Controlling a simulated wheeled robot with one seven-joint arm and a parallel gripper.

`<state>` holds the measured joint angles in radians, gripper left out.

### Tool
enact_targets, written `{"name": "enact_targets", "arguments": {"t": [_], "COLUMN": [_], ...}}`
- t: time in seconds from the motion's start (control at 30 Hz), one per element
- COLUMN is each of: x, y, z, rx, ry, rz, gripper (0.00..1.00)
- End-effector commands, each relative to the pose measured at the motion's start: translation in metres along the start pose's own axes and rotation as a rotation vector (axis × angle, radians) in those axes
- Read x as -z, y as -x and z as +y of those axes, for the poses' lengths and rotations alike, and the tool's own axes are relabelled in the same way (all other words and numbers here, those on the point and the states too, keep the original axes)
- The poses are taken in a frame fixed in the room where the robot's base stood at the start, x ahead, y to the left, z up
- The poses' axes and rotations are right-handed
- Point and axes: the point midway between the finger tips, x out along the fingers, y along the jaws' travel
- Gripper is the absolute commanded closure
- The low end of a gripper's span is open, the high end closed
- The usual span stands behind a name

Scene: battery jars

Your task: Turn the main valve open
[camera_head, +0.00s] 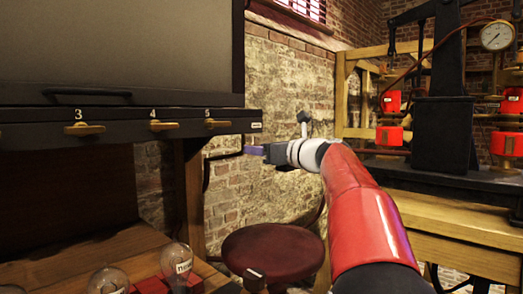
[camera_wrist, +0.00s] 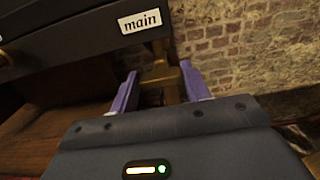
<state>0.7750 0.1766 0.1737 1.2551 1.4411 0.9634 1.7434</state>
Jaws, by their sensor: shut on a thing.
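The main valve is a brass handle (camera_wrist: 159,74) under the black panel edge, below a white label reading "main" (camera_wrist: 139,22) in the wrist view. My gripper (camera_wrist: 160,84) has its two purple fingers on either side of the brass and is shut on it. In the head view my gripper (camera_head: 246,151) reaches leftward to just below the panel's right end, where the small label (camera_head: 256,126) shows. The main valve's handle cannot be made out clearly there.
Brass handles numbered 3 (camera_head: 85,129), 4 (camera_head: 157,126) and 5 (camera_head: 217,124) line the panel to the left. A round dark red stool (camera_head: 272,250) stands below my arm. Glass bulbs (camera_head: 177,268) are at lower left. A bench with red jars and a gauge (camera_head: 497,36) is at right.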

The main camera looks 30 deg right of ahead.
Motion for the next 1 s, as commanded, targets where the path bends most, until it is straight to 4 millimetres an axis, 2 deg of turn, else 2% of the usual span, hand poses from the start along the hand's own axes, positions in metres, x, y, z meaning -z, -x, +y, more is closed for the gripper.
{"name": "enact_targets", "arguments": {"t": [0.27, 0.47, 1.0], "x": [0.0005, 0.0013, 0.0031], "y": [0.0001, 0.0000, -0.0001], "z": [0.0001, 0.0004, 0.0017], "rx": [0.000, 0.000, -0.001], "ry": [0.033, 0.132, 0.624], "rz": [0.000, 0.000, 0.001], "gripper": [0.76, 0.76, 0.76]}}
